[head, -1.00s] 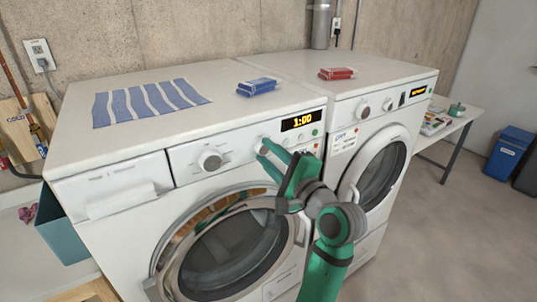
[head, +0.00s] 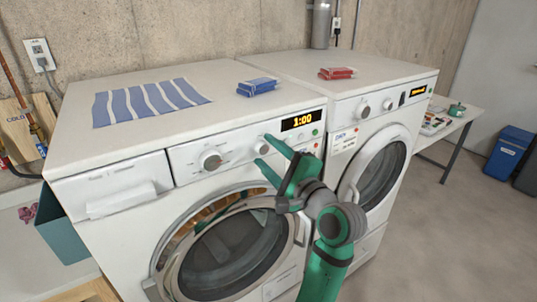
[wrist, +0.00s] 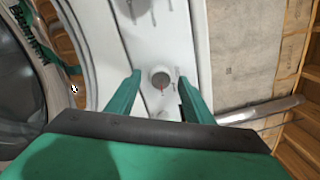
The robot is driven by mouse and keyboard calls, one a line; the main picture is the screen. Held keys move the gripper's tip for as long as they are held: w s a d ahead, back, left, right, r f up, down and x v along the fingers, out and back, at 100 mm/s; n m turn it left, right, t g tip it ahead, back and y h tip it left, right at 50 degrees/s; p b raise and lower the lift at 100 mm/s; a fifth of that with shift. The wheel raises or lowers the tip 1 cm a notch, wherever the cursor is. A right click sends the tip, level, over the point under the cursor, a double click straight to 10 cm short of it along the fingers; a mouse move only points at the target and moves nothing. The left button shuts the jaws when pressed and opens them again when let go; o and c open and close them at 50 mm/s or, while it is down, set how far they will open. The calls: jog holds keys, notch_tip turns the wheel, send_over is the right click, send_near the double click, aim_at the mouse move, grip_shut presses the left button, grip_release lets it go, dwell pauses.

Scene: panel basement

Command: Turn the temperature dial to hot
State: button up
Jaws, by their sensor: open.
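The small round white dial (head: 261,148) is on the front panel of the left washer (head: 188,190), between a larger knob (head: 210,160) and the lit display (head: 301,120). In the wrist view the dial (wrist: 160,77) shows between my fingertips, with a small red mark near its lower edge. My gripper (head: 263,151) is open, its green fingers spread to either side of the dial. In the wrist view my gripper (wrist: 159,79) also has a gap on both sides of the dial, and I see no clear contact. The dial's setting is too small to read.
A second machine (head: 372,165) stands to the right. A blue pack (head: 258,87), a red pack (head: 337,73) and a striped cloth (head: 150,102) lie on top. The round washer door (head: 235,250) is below the panel. Open floor is at the right.

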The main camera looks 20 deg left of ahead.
jog(key=v, duration=1)
jog(key=shift+s+d, duration=0.2)
jog(key=shift+d, duration=0.1)
jog(key=shift+f, duration=0.1)
jog(key=d+f+m+t+h, duration=0.1)
jog(key=d+f+t+h, duration=0.15)
jog(key=f, duration=0.65)
jog(key=d+f+m+t+h, duration=0.1)
jog(key=d+f+h, duration=0.15)
jog(key=f, duration=0.55)
jog(key=s+d+f+n+h, duration=0.1)
jog(key=s+d+f+h, duration=0.2)
jog(key=f, duration=0.4)
jog(key=s+d+f+n+h, duration=0.1)
jog(key=s+d+f+h, duration=0.15)
jog(key=s+f, duration=0.4)
jog(key=s+d+f+n+h, duration=0.2)
jog(key=s+f+n+h, duration=0.2)
jog(key=s+f, duration=0.65)
jog(key=s+r+n, duration=0.2)
jog(key=s+n, duration=0.2)
jog(key=s, duration=0.5)
jog(key=s+a+r+n, duration=0.1)
jog(key=s+n, duration=0.3)
jog(key=s, duration=0.5)
jog(key=shift+s+r, duration=0.2)
jog(key=shift+r, duration=0.4)
